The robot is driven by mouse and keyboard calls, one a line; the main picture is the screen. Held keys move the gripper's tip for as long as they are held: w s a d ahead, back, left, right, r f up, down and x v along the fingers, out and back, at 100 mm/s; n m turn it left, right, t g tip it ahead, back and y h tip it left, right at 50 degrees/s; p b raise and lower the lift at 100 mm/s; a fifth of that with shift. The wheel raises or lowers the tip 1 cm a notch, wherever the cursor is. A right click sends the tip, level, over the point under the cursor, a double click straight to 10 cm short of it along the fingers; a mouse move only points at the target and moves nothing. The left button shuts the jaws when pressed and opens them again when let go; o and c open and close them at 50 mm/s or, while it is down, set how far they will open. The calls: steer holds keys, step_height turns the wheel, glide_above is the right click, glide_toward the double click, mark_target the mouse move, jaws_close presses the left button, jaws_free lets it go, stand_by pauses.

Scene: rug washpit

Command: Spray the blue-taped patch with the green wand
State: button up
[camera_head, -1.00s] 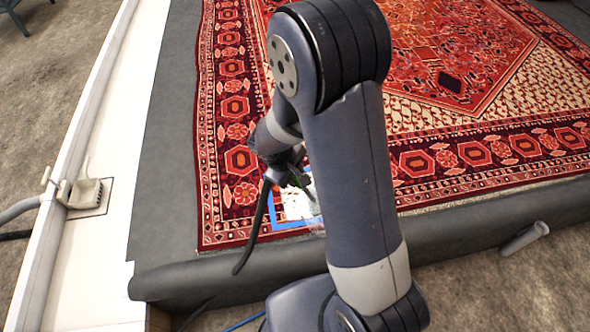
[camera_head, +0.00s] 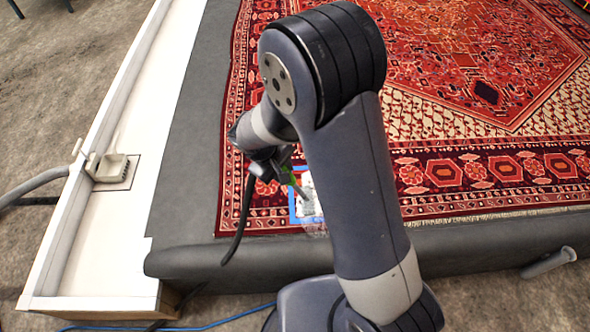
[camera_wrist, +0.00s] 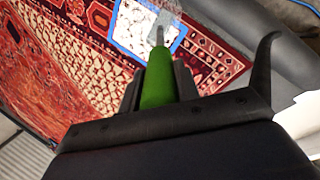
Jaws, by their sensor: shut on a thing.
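My gripper (camera_wrist: 158,88) is shut on the green wand (camera_wrist: 158,85), which lies between its two fingers in the wrist view. The wand's grey nozzle tip points at the blue-taped patch (camera_wrist: 136,44), a white area framed by blue tape on the rug. A faint pale haze shows over the patch near the tip. In the head view, the green wand (camera_head: 291,178) slants down from my gripper (camera_head: 276,165) towards the taped patch (camera_head: 308,197) near the rug's front left corner. A dark hose hangs down from the wand. My arm hides part of the patch's surroundings.
The red patterned rug (camera_head: 450,190) lies on a dark grey platform (camera_head: 185,195). A white ledge (camera_head: 125,220) along the left carries a beige brush-like tool (camera_head: 110,167). A grey cylinder (camera_head: 548,262) lies at the front right. A blue hose (camera_head: 235,314) runs along the floor.

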steer(key=w+a+p, duration=0.2)
steer(key=w, duration=2.2)
stand_by(0.5)
stand_by(0.3)
